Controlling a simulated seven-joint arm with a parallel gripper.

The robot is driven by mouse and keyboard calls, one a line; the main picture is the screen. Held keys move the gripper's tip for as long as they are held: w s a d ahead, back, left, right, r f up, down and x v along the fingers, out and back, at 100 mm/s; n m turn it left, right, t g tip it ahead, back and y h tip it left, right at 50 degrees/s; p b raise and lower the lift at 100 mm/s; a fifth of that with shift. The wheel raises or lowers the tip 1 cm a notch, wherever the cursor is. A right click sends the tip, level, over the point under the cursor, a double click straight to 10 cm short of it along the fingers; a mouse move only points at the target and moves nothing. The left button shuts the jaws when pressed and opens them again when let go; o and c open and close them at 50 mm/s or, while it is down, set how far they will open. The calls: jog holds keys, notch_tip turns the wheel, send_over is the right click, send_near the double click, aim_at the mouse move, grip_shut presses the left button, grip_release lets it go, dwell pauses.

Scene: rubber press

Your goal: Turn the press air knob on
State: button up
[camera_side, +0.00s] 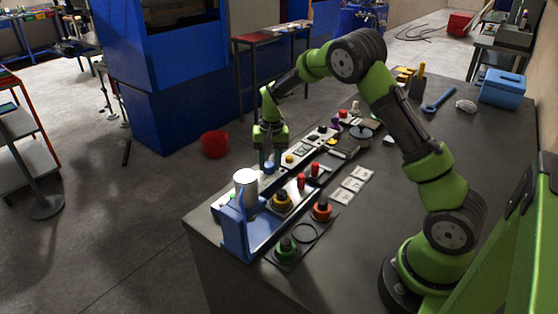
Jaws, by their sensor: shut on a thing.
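My gripper (270,161) points straight down over the control strip behind the press. Its fingers are shut on a small blue knob (269,168), which appears to be the press air knob. The fingers hide part of the knob, and I cannot make out its turn position. The press (236,232) has a blue frame with a white cylinder (245,179) on top. It stands at the near left corner of the table, just in front of my gripper.
The control strip (303,149) carries several buttons and knobs.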

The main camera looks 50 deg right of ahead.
aim_at(272, 165)
jog(key=m, duration=0.6)
jog(key=shift+m, duration=0.3)
dwell(0.5)
jog(key=o, duration=1)
jog(key=shift+o, duration=0.2)
notch_tip(272, 165, up, 17)
jog(key=s, duration=0.1)
jog(key=shift+d, duration=0.1)
jog(key=s+a+r+n+t, duration=0.1)
jog(key=s+a+n+t, duration=0.1)
jog(key=s+a+n, duration=0.2)
jog(key=s+a+r+n+t+y, duration=0.1)
jog(key=s+a, duration=0.4)
jog(key=s, duration=0.6)
jog(key=s+a+r+n+t, duration=0.1)
jog(key=s+a+n+t, duration=0.2)
jog(key=s+n, duration=0.3)
jog(key=shift+s+a+r+n+t+y, duration=0.35)
jog(key=shift+s+a, duration=0.4)
jog(key=shift+s, duration=0.4)
